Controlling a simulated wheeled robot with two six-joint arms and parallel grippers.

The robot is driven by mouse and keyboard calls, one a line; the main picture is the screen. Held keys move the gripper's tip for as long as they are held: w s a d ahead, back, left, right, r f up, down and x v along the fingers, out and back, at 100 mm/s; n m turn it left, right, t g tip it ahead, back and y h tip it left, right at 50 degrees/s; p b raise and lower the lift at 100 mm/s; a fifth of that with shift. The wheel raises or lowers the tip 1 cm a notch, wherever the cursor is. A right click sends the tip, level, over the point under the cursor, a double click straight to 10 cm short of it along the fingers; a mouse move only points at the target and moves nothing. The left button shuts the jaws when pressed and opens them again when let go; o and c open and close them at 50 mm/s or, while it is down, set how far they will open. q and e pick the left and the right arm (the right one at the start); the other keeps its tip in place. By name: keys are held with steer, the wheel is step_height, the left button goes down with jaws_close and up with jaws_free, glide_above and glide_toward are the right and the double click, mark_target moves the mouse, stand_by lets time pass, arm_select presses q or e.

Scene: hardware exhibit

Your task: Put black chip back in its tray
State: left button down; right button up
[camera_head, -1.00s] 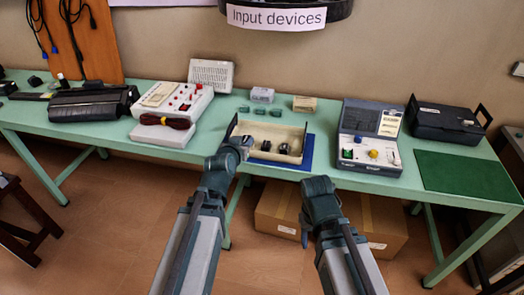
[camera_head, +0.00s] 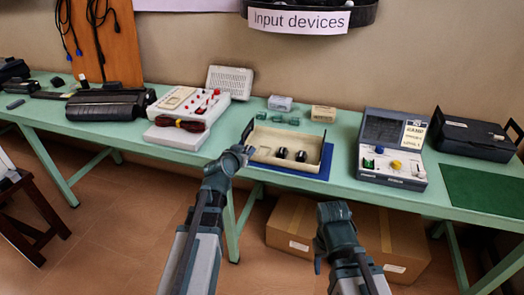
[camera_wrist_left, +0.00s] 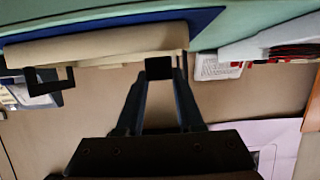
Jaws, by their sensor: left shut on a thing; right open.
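The cream tray (camera_head: 316,163) sits on a blue mat near the table's front edge in the head view. In the head view the held chip is hard to make out. My right gripper (camera_head: 322,245) hangs low in front of the table, away from the tray; its fingertips are mostly hidden.
A white device with a coiled cable (camera_head: 188,118) stands left of the tray. A grey console (camera_head: 392,150) stands to the right. Small boxes (camera_head: 323,114) and teal pieces (camera_head: 287,120) lie behind the tray. Cardboard boxes (camera_head: 293,225) are under the table.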

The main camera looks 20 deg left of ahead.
arm_select(q)
steer(key=w+d, duration=0.1)
steer(key=w, duration=0.1)
steer(key=w+d, duration=0.1)
steer(key=w, duration=0.2)
steer(key=w+d+f, duration=0.1)
steer(key=w, duration=0.2)
steer(key=shift+w+d+b, duration=0.15)
steer(key=shift+d+b, duration=0.05)
steer(key=shift+b, duration=0.15)
step_height(320, 180, down, 4)
steer(key=b, duration=0.3)
steer(key=shift+r+b, duration=0.15)
steer(key=shift+b, duration=0.25)
steer(key=shift+r, duration=0.2)
steer(key=shift+f, duration=0.15)
steer(key=c, duration=0.5)
jaws_free()
steer(key=shift+c, duration=0.2)
